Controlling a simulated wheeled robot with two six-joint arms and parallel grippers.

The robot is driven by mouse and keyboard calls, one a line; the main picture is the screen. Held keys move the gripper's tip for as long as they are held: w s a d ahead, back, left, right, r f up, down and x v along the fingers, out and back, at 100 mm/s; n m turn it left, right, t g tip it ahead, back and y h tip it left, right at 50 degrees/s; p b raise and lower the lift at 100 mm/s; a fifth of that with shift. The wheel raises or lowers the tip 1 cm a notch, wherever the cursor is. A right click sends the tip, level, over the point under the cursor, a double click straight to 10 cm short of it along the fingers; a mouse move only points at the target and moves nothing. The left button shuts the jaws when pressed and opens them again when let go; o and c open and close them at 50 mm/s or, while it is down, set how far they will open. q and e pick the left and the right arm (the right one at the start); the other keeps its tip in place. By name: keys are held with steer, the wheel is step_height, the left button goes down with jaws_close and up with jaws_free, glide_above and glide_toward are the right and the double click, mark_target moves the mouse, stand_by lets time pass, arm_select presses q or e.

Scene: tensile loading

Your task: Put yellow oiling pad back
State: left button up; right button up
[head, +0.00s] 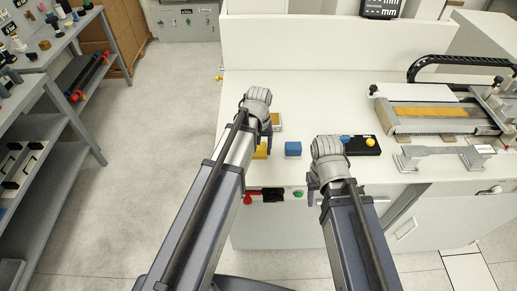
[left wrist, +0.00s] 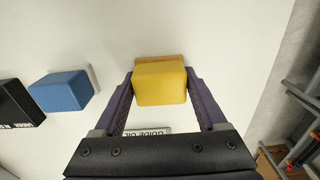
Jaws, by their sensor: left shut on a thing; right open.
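The yellow oiling pad (left wrist: 160,83) sits between the two fingers of my left gripper (left wrist: 160,92) in the left wrist view, and the gripper is shut on it. A thin brown strip (left wrist: 158,58) shows along the pad's far edge; I cannot tell whether it belongs to the pad. In the head view the yellow pad (head: 261,152) is partly hidden by my left gripper (head: 266,142), low over the bench's front. My right gripper (head: 320,188) is open near the bench's front edge, right of the blue block; its fingers are partly hidden.
A blue block (left wrist: 62,91) stands beside the yellow pad. A small framed tan piece (head: 277,122) lies behind my left gripper. A black box with a yellow knob (head: 369,142) is to the right. A testing machine (head: 430,112) fills the bench's right side. Bare white bench lies behind.

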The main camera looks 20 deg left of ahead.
arm_select(q)
steer(key=o, duration=1.2)
steer(key=shift+o, duration=0.2)
steer(key=shift+r, duration=0.1)
step_height(320, 180, up, 12)
steer(key=p, duration=1.3)
steer(key=s+d+m+y, duration=0.1)
steer(key=s+d+m, duration=0.5)
steer(key=s+d, duration=0.4)
steer(key=s, duration=0.4)
steer(key=shift+s+d+m, duration=0.15)
steer(key=shift+d+m, duration=0.1)
steer(key=shift+m, duration=0.15)
steer(key=shift+r, duration=0.1)
